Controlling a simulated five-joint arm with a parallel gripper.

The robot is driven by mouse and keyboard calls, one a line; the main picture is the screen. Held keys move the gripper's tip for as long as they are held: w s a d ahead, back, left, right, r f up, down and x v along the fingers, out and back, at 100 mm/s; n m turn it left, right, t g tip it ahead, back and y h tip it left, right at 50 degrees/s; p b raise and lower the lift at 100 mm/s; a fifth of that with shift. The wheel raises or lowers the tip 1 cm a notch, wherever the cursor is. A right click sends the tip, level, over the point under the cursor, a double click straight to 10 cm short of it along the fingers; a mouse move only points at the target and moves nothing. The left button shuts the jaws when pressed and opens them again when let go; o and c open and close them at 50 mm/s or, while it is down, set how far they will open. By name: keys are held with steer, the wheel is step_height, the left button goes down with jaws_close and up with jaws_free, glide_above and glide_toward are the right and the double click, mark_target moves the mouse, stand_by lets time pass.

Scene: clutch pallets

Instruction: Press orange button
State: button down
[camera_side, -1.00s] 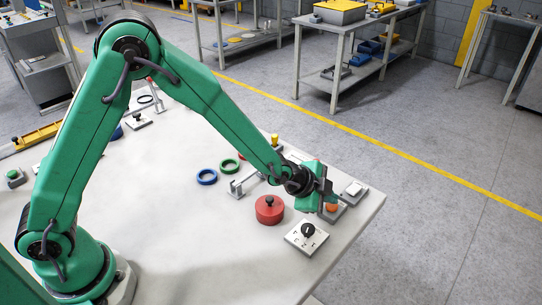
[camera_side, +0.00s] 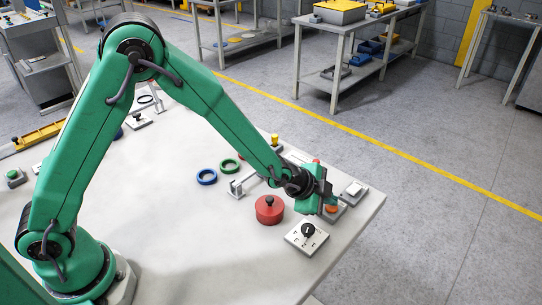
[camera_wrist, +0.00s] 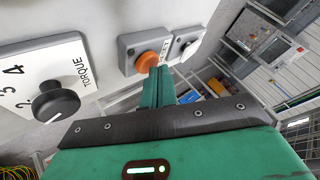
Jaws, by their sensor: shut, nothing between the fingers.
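The orange button (camera_side: 331,209) sits on a small grey box near the table's right corner in the side view. In the wrist view the orange button (camera_wrist: 147,62) is a round dome on its grey box (camera_wrist: 127,50). My gripper (camera_side: 329,202) is shut and empty, its fingertips right at the button and partly covering it. In the wrist view the closed fingers of my gripper (camera_wrist: 160,70) reach the button's lower right edge. Whether they touch it or press it in, I cannot tell.
A white plate with a black torque knob (camera_side: 307,230) and a red cylinder with a black knob (camera_side: 269,210) stand close by. A white switch box (camera_side: 354,190) is just beyond the button. Blue (camera_side: 206,177) and green (camera_side: 229,166) rings lie farther left.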

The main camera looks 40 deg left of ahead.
mark_target(327, 207)
steer(key=shift+r, duration=0.8)
steer(key=shift+r, duration=0.15)
steer(key=shift+r, duration=2.85)
